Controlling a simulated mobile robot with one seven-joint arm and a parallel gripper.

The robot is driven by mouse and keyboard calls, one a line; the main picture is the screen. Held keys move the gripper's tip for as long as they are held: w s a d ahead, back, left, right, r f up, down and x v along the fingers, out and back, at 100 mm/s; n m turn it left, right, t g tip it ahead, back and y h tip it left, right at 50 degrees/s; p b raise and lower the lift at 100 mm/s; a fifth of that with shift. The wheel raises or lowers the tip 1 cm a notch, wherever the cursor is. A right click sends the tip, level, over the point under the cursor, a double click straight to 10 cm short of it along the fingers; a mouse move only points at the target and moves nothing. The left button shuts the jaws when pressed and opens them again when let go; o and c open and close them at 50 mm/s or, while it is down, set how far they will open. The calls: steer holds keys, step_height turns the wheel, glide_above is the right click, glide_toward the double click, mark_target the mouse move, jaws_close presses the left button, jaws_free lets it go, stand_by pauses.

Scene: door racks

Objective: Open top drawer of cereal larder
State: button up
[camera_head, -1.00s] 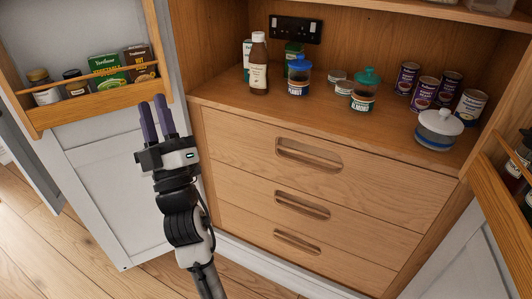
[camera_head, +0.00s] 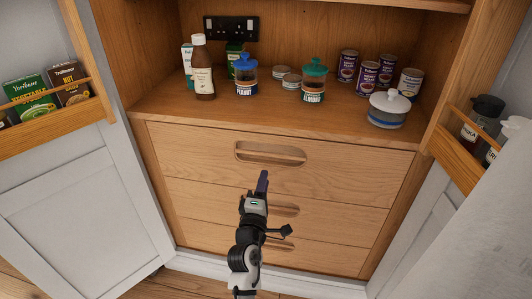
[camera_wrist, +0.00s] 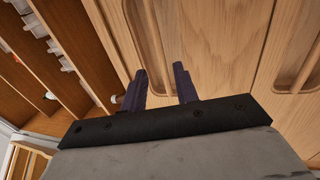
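The larder's top drawer (camera_head: 190,150) is closed, flush with the wooden front. It has a long recessed slot handle (camera_head: 270,153) near its upper edge. My gripper (camera_head: 263,175) is in front of the drawers, its dark purple fingers pointing up just below the top slot in the head view. In the wrist view my gripper (camera_wrist: 159,69) shows two fingers apart with nothing between them. One slot handle (camera_wrist: 150,40) lies just beyond the fingertips there. Whether the fingers touch the drawer front cannot be told.
Two lower drawers (camera_head: 350,225) are closed, their handles partly hidden by my arm. The counter (camera_head: 160,105) holds a brown bottle (camera_head: 202,75), jars, several cans and a white lidded pot (camera_head: 389,108). Open doors with racks stand at left (camera_head: 85,200) and right (camera_head: 455,160).

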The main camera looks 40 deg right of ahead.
mark_target(270, 155)
steer(key=p+x, duration=0.1)
steer(key=x, duration=0.9)
steer(key=shift+w+r, duration=0.1)
steer(key=shift+w, duration=0.2)
steer(key=shift+c, duration=0.3)
jaws_close()
